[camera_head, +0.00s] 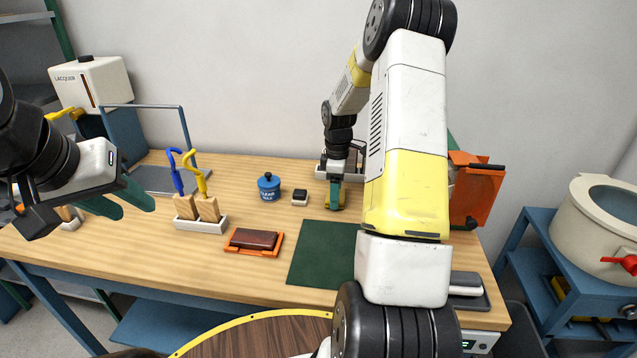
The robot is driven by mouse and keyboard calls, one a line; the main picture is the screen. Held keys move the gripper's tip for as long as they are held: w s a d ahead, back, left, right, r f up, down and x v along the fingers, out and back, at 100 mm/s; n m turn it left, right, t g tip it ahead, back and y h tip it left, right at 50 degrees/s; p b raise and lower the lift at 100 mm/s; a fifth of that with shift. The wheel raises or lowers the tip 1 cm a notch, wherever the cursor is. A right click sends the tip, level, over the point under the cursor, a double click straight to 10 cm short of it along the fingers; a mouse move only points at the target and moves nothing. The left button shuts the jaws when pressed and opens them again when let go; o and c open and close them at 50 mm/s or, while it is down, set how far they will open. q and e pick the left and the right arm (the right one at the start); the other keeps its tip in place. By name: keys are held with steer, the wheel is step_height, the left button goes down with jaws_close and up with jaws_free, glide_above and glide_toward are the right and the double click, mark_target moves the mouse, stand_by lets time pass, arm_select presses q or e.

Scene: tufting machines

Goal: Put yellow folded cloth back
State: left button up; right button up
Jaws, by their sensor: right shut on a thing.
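The yellow folded cloth (341,204) shows as a small yellow patch at the fingertips of my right gripper (336,196), toward the back of the wooden table. The gripper points down and is shut on it. The fingers hide part of the cloth, and I cannot tell whether it touches the table. A grey-white tray (320,172) stands just behind this gripper, partly hidden by my arm. My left gripper (137,205) is at the left, above the table, with its green fingers apart and nothing visible between them.
Left of my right gripper are a small black-and-white block (300,190), a blue jar (268,187) and a white holder (201,226) with brushes. In front lie an orange tray (232,248) with a brown block and a green mat (318,257). My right arm hides the table's right part.

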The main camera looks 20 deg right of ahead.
steer(key=shift+f, duration=0.2)
steer(key=o, duration=1.3)
steer(key=shift+r, duration=0.1)
step_height(320, 180, up, 12)
steer(key=s+a+r+m+t, duration=0.3)
steer(key=s+a+r+m, duration=0.2)
steer(key=s+a+r, duration=0.45)
steer(key=s+a+r+m+t+y, duration=0.1)
steer(key=s+a+r+m, duration=0.1)
steer(key=s, duration=0.6)
steer(key=s+a+r+m+t+y, duration=0.1)
steer(key=s+a+r+m+t, duration=0.1)
steer(key=s+m, duration=0.3)
steer(key=shift+s+a+r, duration=0.15)
steer(key=shift+s+a, duration=0.4)
steer(key=shift+s, duration=1.5)
